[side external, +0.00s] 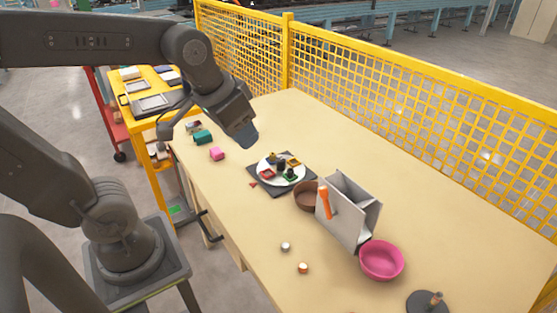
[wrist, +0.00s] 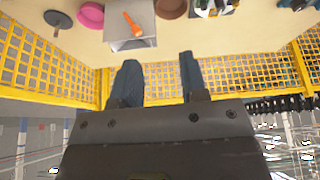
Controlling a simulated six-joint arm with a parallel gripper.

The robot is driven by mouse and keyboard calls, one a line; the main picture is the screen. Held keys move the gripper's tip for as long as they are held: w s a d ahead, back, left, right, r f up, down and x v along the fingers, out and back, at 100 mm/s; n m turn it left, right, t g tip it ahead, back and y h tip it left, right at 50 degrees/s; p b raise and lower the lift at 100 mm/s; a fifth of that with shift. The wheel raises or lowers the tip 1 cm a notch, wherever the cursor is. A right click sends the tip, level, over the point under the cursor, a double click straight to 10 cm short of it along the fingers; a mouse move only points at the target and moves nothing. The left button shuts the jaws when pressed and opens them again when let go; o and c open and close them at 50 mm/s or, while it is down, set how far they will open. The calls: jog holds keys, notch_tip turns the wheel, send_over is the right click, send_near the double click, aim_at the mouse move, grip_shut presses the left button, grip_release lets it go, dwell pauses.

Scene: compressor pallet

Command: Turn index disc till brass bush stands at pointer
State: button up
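The index disc (side external: 269,163) is white and round and lies on a dark square base (side external: 262,186) on the table. It carries small red, yellow and green square pieces and dark upright parts. I cannot make out which is the brass bush. A small red triangle (side external: 253,184), perhaps the pointer, lies at the base's left edge. In the wrist view the disc (wrist: 213,12) is cut off at the top edge. My gripper (side external: 247,142) hangs above the table, up and left of the disc, touching nothing. In the wrist view its fingers (wrist: 160,75) are apart and empty.
A brown bowl (side external: 306,196), grey box (side external: 345,222) with orange handle (side external: 325,203) and pink bowl (side external: 382,261) stand right of the disc. A dark round stand (side external: 425,303) is at lower right. Yellow fence (side external: 400,100) lines the back.

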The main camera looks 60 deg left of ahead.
jog(key=w+a+f+n+g, duration=0.15)
jog(key=w+a, duration=0.35)
jog(key=w, duration=0.5)
jog(key=n+g, duration=0.3)
send_over(281, 159)
notch_tip(281, 159, down, 13)
notch_tip(281, 159, down, 14)
jog(key=shift+d+r, duration=0.1)
jog(key=shift+r, duration=0.15)
grip_shut()
